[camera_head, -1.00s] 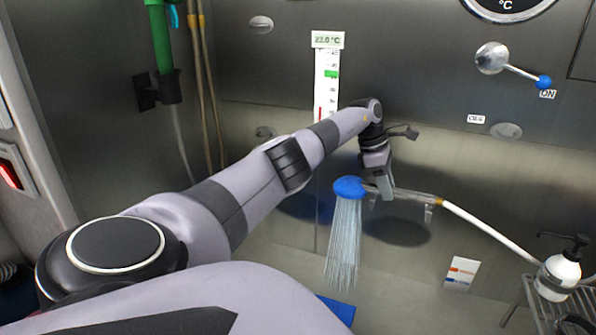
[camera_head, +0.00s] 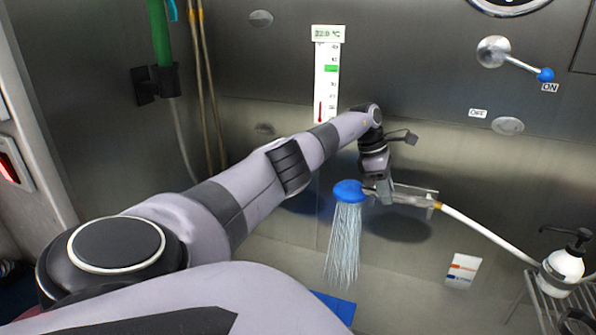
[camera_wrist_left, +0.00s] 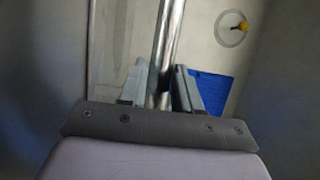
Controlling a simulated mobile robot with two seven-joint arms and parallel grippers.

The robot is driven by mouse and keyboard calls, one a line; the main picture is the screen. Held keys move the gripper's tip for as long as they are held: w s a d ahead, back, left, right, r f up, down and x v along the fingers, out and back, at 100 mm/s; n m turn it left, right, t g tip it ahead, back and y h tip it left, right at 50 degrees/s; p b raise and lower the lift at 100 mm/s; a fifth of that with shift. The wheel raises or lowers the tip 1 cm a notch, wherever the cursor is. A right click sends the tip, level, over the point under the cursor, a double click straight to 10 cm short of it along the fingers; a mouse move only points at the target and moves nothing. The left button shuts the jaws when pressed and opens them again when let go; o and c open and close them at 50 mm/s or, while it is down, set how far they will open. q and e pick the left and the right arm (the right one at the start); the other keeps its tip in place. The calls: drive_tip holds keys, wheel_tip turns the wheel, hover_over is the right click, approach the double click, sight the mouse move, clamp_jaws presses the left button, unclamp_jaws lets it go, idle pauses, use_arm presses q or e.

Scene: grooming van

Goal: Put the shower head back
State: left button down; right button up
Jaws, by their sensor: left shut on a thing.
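The shower head (camera_head: 349,191) has a blue round face pointing down, and water sprays from it. My left gripper (camera_head: 384,193) is shut on its metal handle, in front of the steel wall. In the left wrist view the shiny handle (camera_wrist_left: 169,42) runs between the two fingers. A white hose (camera_head: 485,233) leaves the handle's right end. A grey metal piece (camera_head: 418,193) shows beside the handle near the hose; I cannot tell whether it is a holder or touches the handle. My right gripper is not in view.
The wall lever (camera_head: 520,63) has its blue knob at the ON label. A pump bottle (camera_head: 565,265) stands in a wire rack at the right. A green tool (camera_head: 159,40) sits in a black wall holder at upper left. A blue mat (camera_head: 335,306) lies below the spray.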

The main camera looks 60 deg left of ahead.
use_arm(q)
drive_tip(key=c, duration=0.7)
unclamp_jaws()
drive_tip(key=shift+r, duration=0.1)
drive_tip(key=v, duration=0.7)
